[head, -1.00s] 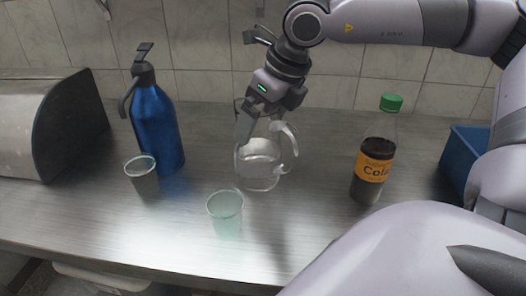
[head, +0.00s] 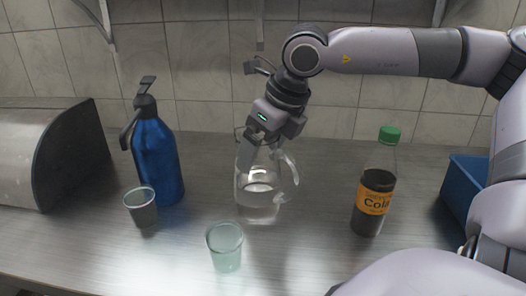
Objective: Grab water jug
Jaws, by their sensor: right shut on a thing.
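The water jug (head: 258,203) is clear, with a handle on its right side and some water in it. It is upright at the middle of the steel counter in the head view. My right gripper (head: 254,150) comes down from above and is shut on the jug at its upper part, left of the handle. The gripper partly hides the jug's rim. I cannot tell whether the jug's base touches the counter. My left gripper is not in view.
A blue bottle (head: 156,160) and a clear cup (head: 141,208) stand left of the jug. A greenish cup (head: 226,248) stands in front. A cola bottle (head: 374,198) and a blue bin (head: 462,188) are at the right. A metal box (head: 50,150) is at the far left.

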